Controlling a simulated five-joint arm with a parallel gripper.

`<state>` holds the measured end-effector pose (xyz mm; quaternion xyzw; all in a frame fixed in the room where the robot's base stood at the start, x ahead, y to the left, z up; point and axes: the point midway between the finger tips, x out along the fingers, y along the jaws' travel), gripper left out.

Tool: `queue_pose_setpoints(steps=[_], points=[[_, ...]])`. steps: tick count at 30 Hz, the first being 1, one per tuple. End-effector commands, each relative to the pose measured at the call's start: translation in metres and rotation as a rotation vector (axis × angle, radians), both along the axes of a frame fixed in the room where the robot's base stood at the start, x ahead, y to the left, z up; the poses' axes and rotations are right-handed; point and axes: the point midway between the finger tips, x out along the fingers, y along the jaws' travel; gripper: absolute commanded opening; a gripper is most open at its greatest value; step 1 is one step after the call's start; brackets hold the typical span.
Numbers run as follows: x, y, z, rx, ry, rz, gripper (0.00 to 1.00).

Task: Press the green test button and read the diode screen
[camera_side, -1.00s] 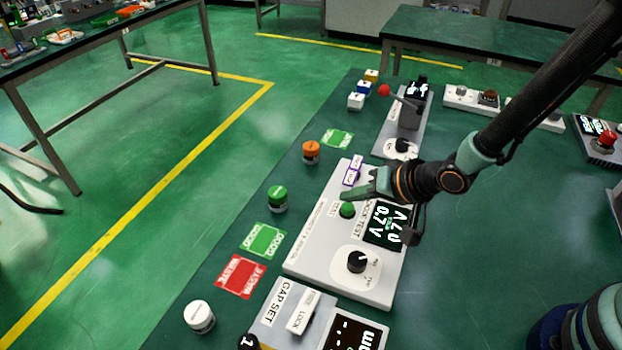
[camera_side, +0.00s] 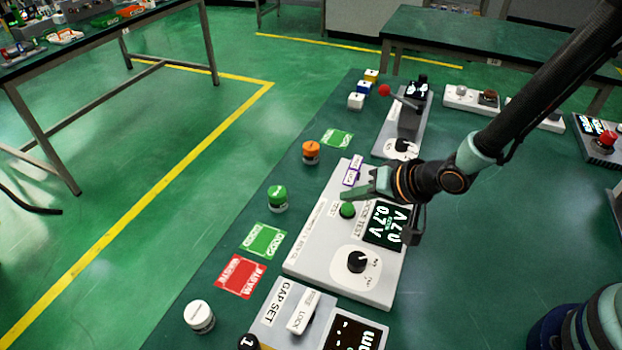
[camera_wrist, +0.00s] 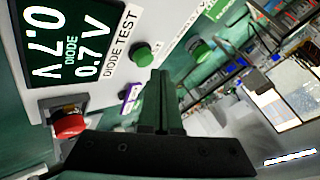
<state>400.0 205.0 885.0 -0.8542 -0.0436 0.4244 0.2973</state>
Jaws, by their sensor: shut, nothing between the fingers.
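The diode test panel (camera_side: 322,250) is a pale box with a green button (camera_side: 347,210), a lit screen (camera_side: 385,224) and a black knob (camera_side: 357,261). The screen also shows in the wrist view (camera_wrist: 62,40); it reads "DIODE" and "0.7 V", with another line above that partly reads "0.7 V". The green button also shows in the wrist view (camera_wrist: 141,55), just beyond my fingertips. My gripper (camera_side: 350,195) is shut and empty, above the panel beside the button. I cannot tell whether the fingertips touch it.
A green cap (camera_side: 277,199), an orange cap (camera_side: 311,152) and a white cap (camera_side: 199,316) stand left of the panel. Green (camera_side: 264,240) and red (camera_side: 240,276) cards lie there. A gap set box (camera_side: 285,318) is in front. A lever unit (camera_side: 405,125) stands behind.

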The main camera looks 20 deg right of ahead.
Motion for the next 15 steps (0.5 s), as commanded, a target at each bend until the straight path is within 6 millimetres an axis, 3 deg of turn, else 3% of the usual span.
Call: queue_pose_setpoints(steps=[15], points=[[0.0003, -0.0012, -0.004, -0.002, 0.001, -0.001, 0.0]])
